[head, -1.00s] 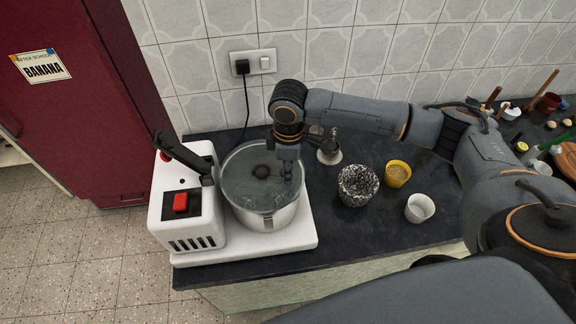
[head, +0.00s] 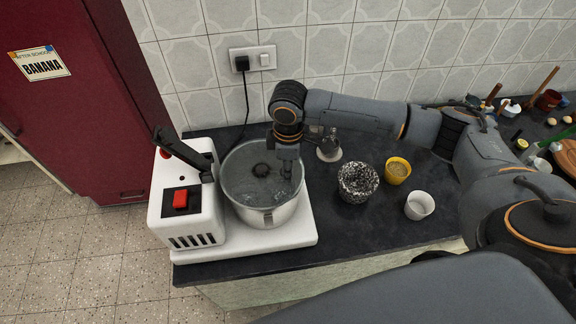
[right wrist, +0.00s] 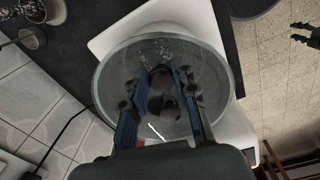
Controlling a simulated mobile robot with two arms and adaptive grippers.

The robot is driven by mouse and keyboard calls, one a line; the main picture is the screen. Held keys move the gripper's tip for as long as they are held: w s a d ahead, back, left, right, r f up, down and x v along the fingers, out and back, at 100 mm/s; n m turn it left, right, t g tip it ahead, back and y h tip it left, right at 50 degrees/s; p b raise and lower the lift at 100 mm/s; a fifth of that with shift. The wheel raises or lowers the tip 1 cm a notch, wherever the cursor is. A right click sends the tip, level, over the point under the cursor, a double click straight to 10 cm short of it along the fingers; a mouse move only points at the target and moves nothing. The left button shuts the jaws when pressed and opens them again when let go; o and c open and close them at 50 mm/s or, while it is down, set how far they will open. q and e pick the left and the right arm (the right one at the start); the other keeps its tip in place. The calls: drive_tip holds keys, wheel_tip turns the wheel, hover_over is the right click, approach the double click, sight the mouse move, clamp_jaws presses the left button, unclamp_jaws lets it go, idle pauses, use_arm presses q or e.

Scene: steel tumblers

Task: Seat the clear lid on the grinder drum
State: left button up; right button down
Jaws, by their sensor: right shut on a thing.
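The clear lid (head: 240,178) is a round glass disc over the steel grinder drum (head: 268,217). In the right wrist view the lid (right wrist: 112,73) fills the middle. My right gripper (head: 287,176) comes down on the lid's right half in the head view and is shut on the lid; its fingers (right wrist: 162,82) hide the grip point. The lid looks nearly level and roughly over the drum. I cannot tell whether its rim touches all round. A dark round part shows through the glass. My left gripper (right wrist: 301,33) appears open and empty at the right wrist view's edge, over the floor.
The drum stands on a white grinder base (head: 290,237) with a red switch (head: 180,199) and a black lever (head: 180,150). Right of it are a speckled pot (head: 357,183), a yellow cup (head: 397,170) and a white cup (head: 419,205). A tiled wall stands behind.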

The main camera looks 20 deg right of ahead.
drive_tip(key=c, duration=1)
unclamp_jaws()
drive_tip(key=shift+r, duration=0.15)
wheel_tip(320, 180, up, 12)
drive_tip(key=shift+s+f, duration=0.1)
drive_tip(key=shift+s, duration=0.05)
